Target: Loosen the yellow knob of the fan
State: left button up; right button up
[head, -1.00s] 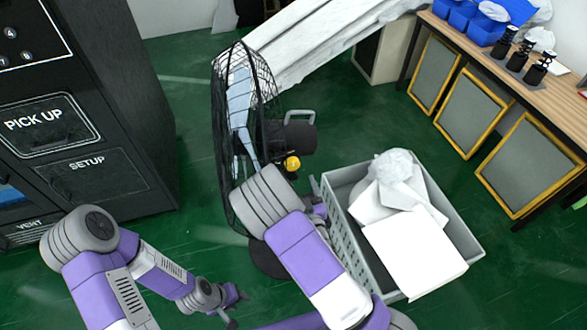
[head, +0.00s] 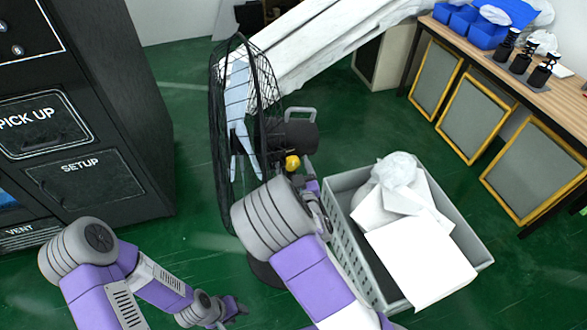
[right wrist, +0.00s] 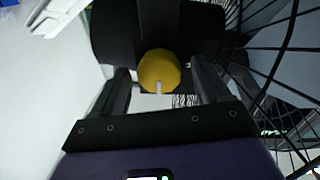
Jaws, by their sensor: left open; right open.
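The fan (head: 240,120) stands on the green floor with a black wire cage and a dark motor housing behind it. Its yellow knob (head: 292,162) sits low on the housing. In the right wrist view the yellow knob (right wrist: 159,71) lies between the fingers of my right gripper (right wrist: 158,85), which are open, with a gap on each side. In the head view the right gripper (head: 310,170) is just below and right of the knob, partly hidden by my own arm. My left gripper (head: 234,308) is open and empty, low at the left, away from the fan.
A grey crate (head: 478,245) with white papers stands right of the fan, close to my right arm. A black vending machine (head: 150,110) is at the left. A wooden table (head: 470,45) stands at the upper right. The fan cage is close beside the right gripper.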

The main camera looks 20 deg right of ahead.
jog(key=c, duration=1)
jog(key=shift+n, duration=0.3)
jog(key=n, duration=0.3)
jog(key=shift+n+b, duration=0.3)
jog(key=n, duration=0.4)
jog(key=shift+f+n, duration=0.1)
jog(key=shift+n, duration=0.3)
jog(key=n, duration=0.4)
jog(key=shift+n+t+y, duration=0.3)
jog(key=shift+y, duration=0.1)
jog(key=shift+n, duration=2.4)
